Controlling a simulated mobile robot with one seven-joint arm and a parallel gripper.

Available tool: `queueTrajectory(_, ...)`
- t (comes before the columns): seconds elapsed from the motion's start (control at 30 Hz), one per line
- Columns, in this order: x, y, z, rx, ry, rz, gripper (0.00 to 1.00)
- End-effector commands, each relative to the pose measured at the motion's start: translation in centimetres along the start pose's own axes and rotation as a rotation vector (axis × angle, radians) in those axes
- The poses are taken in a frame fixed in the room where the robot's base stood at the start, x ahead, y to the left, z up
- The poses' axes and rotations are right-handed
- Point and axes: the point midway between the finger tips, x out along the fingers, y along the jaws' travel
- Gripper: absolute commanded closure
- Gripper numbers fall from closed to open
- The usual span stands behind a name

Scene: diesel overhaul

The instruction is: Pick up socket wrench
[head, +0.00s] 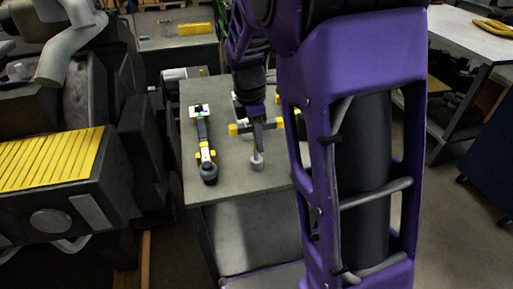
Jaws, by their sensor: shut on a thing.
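A grey tool with a rounded end, which I take to be the socket wrench (257,160), shows just below my gripper (256,124) over the grey bench top. My gripper is shut on it. Its rounded end points toward the near side of the bench. My arm and gripper hide its upper part. I cannot tell whether it touches the bench top. Yellow pieces show on both sides of the gripper.
A dark tool with yellow and white parts (205,145) lies left on the grey bench (228,180). A large engine with a yellow ribbed cover (50,158) stands at the left. A workbench (475,40) is at the right. My purple arm hides the bench's right side.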

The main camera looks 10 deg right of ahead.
Motion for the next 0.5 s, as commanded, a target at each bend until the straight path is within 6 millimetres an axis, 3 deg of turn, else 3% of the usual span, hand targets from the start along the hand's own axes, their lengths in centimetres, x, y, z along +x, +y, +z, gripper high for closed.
queueTrajectory(0.5,-0.60,0.09,0.07,0.000,0.001,0.004,1.00)
